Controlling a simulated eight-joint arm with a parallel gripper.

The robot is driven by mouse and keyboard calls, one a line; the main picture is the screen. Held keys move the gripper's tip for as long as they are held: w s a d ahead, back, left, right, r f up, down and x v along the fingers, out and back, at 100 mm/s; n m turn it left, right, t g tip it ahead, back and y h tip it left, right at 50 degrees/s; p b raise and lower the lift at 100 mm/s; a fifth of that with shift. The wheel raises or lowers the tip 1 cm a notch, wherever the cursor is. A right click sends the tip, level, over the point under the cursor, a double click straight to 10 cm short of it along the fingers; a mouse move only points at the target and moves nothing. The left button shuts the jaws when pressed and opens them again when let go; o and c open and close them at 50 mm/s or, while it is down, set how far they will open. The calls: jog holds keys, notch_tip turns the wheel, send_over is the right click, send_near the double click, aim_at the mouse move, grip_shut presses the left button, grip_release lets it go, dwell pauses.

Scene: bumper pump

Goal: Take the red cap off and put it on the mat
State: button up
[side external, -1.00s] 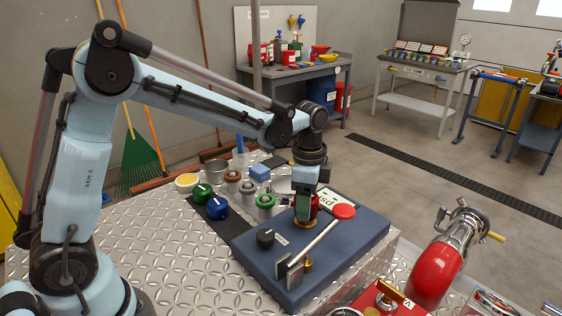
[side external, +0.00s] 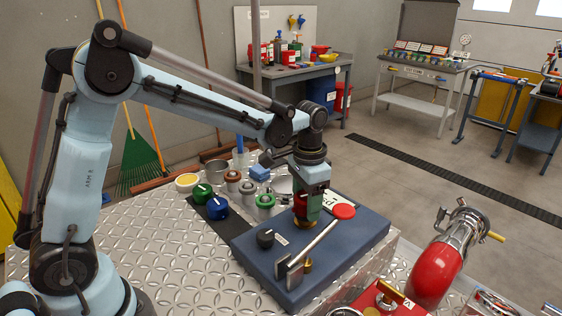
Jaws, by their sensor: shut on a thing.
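My gripper (side external: 307,207) points straight down over the blue-grey pump block (side external: 350,246). It is shut on the red cap (side external: 300,203), which shows partly between the fingers. The cap is at a brass fitting (side external: 302,222) on the block. The fingers hide most of the join, so I cannot tell whether cap and fitting touch. The dark mat (side external: 236,236) lies left of the block on the metal plate. A green cap (side external: 202,194) and a blue cap (side external: 218,208) are at its left side.
A lever with a red round end (side external: 344,211) slants across the block close to my gripper. A black knob (side external: 265,238) stands at the block's left. Several small fittings, a blue block (side external: 260,173) and a metal cup (side external: 215,171) stand behind. The front plate is clear.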

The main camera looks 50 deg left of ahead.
aim_at(306, 195)
jog(key=shift+n, duration=0.5)
jog(key=n, duration=0.2)
jog(key=shift+n, duration=0.3)
jog(key=shift+r, duration=0.25)
jog(key=shift+r, duration=0.35)
jog(key=shift+r, duration=0.95)
jog(key=shift+r, duration=2)
jog(key=shift+s, duration=0.1)
